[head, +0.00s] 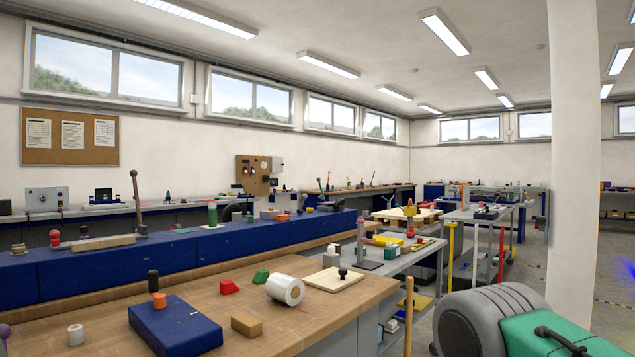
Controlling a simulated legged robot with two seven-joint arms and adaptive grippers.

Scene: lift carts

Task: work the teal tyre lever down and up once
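A thin teal-green lever (322,187) leans slightly left on the far side, near the back wall. It is small and far off, and I cannot tell for sure that it is the tyre lever or exactly what its base is. A red lever stands close beside it. Neither of my grippers shows in the head view, so nothing is seen touching the lever.
A wooden-topped workbench (215,300) fills the near left, with a blue box (175,327) and a white roll (285,290) on it. A long blue bench (110,262) lies behind. A green-and-grey machine (560,335) and a white pillar (577,150) stand right.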

